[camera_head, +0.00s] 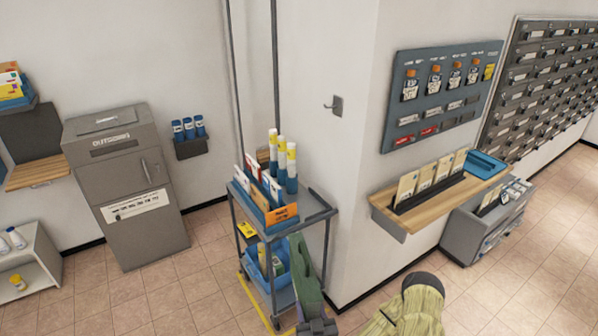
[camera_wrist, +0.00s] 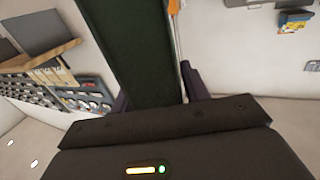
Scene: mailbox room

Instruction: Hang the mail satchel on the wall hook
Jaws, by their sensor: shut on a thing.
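The mail satchel appears as a green upright shape (camera_head: 305,278) at the bottom centre of the head view, just right of the cart. In the wrist view its dark green surface (camera_wrist: 140,50) runs up from between the fingers of my gripper (camera_wrist: 155,92), which is shut on it. In the head view my gripper (camera_head: 318,328) shows only partly at the bottom edge, below the satchel. The wall hook (camera_head: 336,105) is a small grey plate with a peg on the white wall, above and to the right of the satchel. It is bare.
A grey cart (camera_head: 282,222) with bottles and envelopes stands close left of the satchel. A wooden shelf (camera_head: 430,200) with envelopes projects from the wall at right. Tiled floor (camera_head: 510,280) is open at lower right.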

